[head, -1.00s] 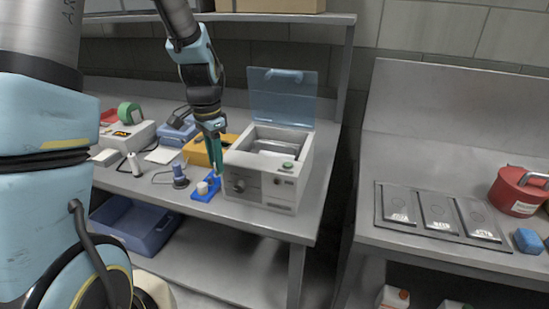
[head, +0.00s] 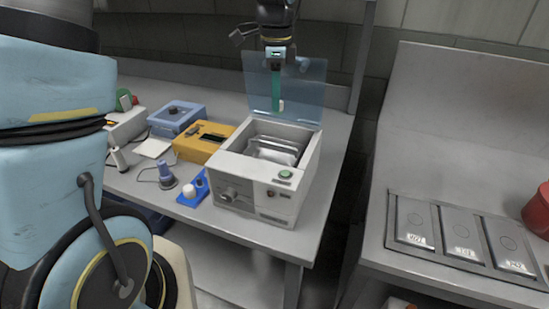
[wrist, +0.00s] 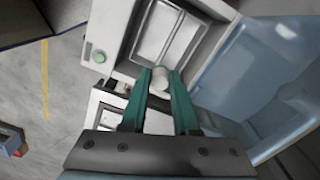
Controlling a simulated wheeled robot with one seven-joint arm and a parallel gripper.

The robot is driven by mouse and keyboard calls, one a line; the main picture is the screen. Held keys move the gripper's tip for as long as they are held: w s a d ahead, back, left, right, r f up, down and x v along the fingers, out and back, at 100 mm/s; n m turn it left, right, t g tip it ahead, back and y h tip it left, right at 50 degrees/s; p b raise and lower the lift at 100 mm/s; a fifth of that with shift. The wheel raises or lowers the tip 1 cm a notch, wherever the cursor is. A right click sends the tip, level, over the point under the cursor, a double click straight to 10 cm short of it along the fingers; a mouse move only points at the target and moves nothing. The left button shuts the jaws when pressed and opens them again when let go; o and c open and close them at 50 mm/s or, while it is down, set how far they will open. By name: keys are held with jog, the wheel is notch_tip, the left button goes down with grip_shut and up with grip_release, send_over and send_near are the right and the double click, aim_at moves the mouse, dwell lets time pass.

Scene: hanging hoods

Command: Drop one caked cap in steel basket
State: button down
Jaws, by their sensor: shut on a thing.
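My gripper (head: 279,104) points down above the open white bath unit and is shut on a small whitish cap (head: 282,105). In the wrist view the cap (wrist: 160,76) sits between the green fingertips (wrist: 160,82). The steel basket (head: 273,150) is inside the unit's open well, below the gripper; part of it (wrist: 166,42) shows in the wrist view just past the cap. The cap is clear above the basket in the head view. A blue holder (head: 197,198) with a white round piece (head: 189,191) stands left of the unit.
The unit's clear blue lid (head: 290,88) stands raised behind the well. An orange box (head: 203,141), a blue box (head: 176,118) and a purple-topped stand (head: 166,174) are to the left. A side counter (head: 372,262) with set-in plates is at the right.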

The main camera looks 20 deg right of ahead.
notch_tip(320, 180, down, 5)
jog(key=b, duration=0.4)
jog(key=shift+f, duration=0.2)
jog(key=c, duration=0.6)
grip_release()
jog(key=shift+r, duration=0.15)
notch_tip(320, 180, up, 10)
jog(key=shift+r+b, duration=0.25)
jog(key=shift+b, duration=0.9)
